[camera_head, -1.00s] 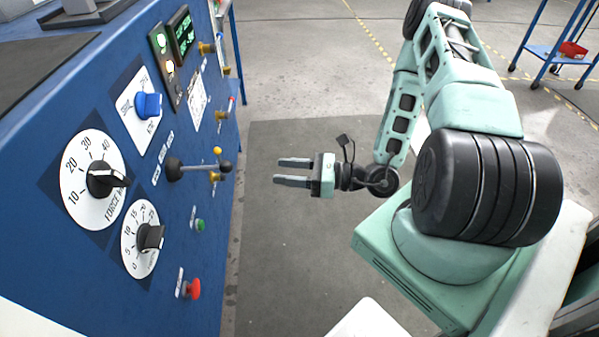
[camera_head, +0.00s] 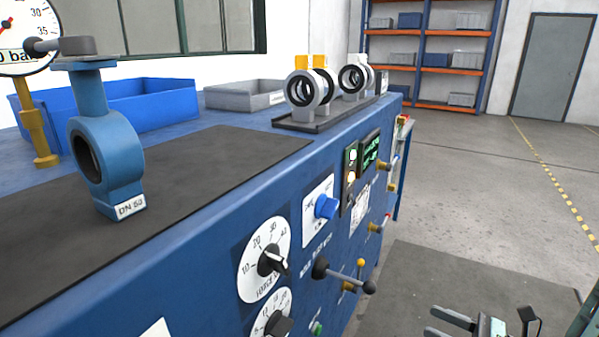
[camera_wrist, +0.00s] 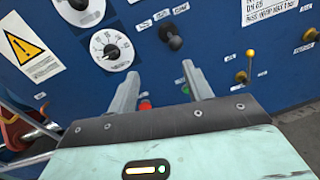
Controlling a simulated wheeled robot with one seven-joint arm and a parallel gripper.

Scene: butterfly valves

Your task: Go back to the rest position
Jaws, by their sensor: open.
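My gripper (camera_head: 462,322) shows at the bottom right edge of the head view, over the dark floor mat and right of the blue bench front. Its two grey fingers are apart and nothing is between them. In the wrist view my gripper (camera_wrist: 162,90) points at the blue panel, with its fingers open. A red button (camera_wrist: 145,105) shows beyond the fingers there. The lower part of the gripper and most of my arm are outside the head view.
The blue bench (camera_head: 225,235) carries a blue valve (camera_head: 108,155), a pressure gauge (camera_head: 22,35), a blue bin (camera_head: 150,105) and a rack of ring valves (camera_head: 320,90). Dials and a black lever (camera_head: 345,275) stick out from its front. Open floor (camera_head: 470,180) lies to the right.

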